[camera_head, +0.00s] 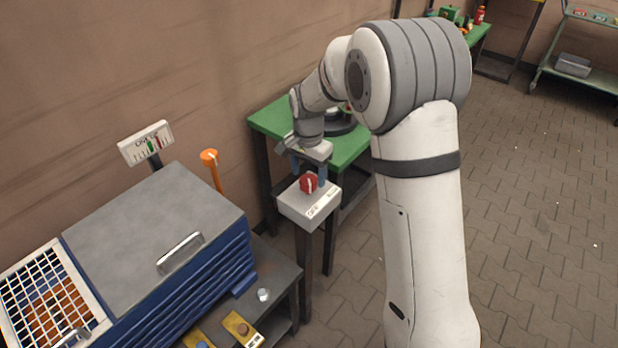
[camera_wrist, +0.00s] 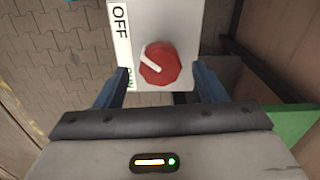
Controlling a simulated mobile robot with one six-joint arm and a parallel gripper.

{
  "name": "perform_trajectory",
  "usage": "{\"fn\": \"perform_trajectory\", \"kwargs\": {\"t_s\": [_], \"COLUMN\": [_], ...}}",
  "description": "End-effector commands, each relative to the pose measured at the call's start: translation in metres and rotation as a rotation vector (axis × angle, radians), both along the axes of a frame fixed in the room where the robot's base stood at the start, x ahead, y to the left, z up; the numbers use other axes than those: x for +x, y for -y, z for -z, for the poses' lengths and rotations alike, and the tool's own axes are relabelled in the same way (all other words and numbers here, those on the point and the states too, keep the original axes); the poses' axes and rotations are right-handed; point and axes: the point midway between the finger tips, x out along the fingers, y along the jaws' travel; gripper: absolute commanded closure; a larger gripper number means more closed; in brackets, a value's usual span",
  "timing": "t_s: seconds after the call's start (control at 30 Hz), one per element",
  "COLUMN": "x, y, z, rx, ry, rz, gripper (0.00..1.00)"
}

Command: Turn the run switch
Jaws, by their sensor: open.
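The run switch is a red round knob (camera_head: 308,183) with a white pointer bar, on top of a light grey box (camera_head: 294,206) on a dark post. In the wrist view the red knob (camera_wrist: 159,64) sits on the pale box face (camera_wrist: 184,20), with an "OFF" label at upper left and a partly hidden second label below it. The white pointer slants toward the upper left, on the label side. My gripper (camera_wrist: 160,88) is open, with its blue fingers on either side of the box's near end, apart from the knob. In the head view my gripper (camera_head: 308,172) hangs right at the knob.
A green table (camera_head: 270,120) stands behind the switch post. A blue machine with a grey lid (camera_head: 150,225) and a lamp-marked sign (camera_head: 146,143) is at left. An orange-topped post (camera_head: 209,157) stands nearby. Paved floor (camera_head: 540,200) at right is clear.

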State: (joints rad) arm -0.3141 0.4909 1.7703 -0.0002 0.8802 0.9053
Motion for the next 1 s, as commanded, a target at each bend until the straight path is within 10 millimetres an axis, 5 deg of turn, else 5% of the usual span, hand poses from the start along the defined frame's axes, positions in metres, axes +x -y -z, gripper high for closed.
{"fn": "perform_trajectory", "kwargs": {"t_s": [0.3, 1.0], "x": [0.0, -0.01], "y": [0.0, 0.013], "z": [-0.048, -0.066], "rx": [0.0, 0.004], "ry": [0.001, 0.014], "rz": [0.0, -0.025], "gripper": [0.36, 0.36]}}
